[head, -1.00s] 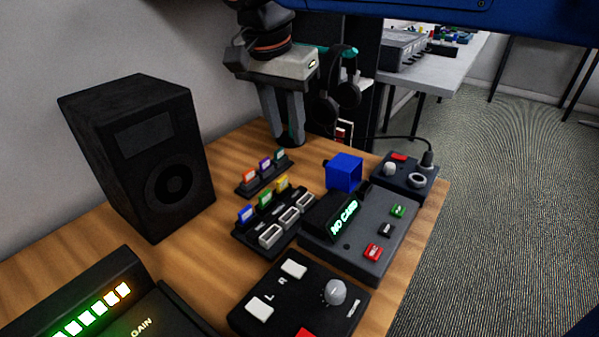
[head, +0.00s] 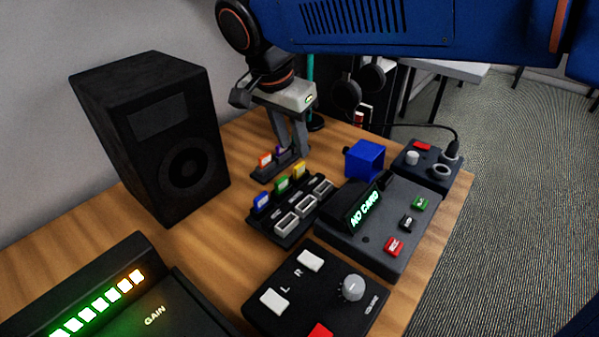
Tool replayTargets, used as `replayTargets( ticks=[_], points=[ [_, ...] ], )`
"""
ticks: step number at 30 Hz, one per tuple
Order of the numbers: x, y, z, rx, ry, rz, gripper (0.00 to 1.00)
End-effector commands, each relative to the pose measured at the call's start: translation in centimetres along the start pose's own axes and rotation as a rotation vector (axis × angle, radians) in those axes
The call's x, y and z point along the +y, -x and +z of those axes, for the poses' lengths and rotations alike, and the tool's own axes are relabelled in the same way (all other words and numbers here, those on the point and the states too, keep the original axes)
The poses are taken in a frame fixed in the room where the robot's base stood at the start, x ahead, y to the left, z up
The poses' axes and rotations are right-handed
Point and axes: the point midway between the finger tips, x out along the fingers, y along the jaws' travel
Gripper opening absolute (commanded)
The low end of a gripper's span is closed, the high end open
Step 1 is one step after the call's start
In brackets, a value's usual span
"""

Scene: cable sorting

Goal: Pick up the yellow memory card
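The yellow memory card (head: 299,170) stands upright in the front card rack (head: 253,229), at the far end of its row. A green card (head: 282,185) and a blue card (head: 262,201) stand in the same row, nearer the camera. My gripper (head: 294,150) points down just above and beyond the yellow card in the picture, its fingers apart and nothing seen between them. It appears not to touch the yellow card. Its fingers overlap the far end of the back rack (head: 259,180), where the green card seen earlier is hidden.
The back rack holds a red-orange card (head: 265,160) and a purple card (head: 281,150). A console (head: 385,245) with a "NO CARD" display and a blue cube (head: 364,159) stand right. A black speaker (head: 150,140) stands left. A button box (head: 310,300) is in front.

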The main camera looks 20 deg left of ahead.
Motion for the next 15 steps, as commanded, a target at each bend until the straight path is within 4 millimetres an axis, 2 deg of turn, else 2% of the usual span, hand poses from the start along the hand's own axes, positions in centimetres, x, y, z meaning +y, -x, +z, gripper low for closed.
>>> replayTargets(
  ticks=[3, 10, 15],
  points=[
    [0.0, -1.3, 0.0, 0.000, 0.000, 0.001, 0.30],
    [0.1, -2.6, 0.0, 0.000, 0.000, 0.002, 0.30],
    [0.0, -5.0, 0.0, 0.000, 0.001, 0.002, 0.30]
  ],
)
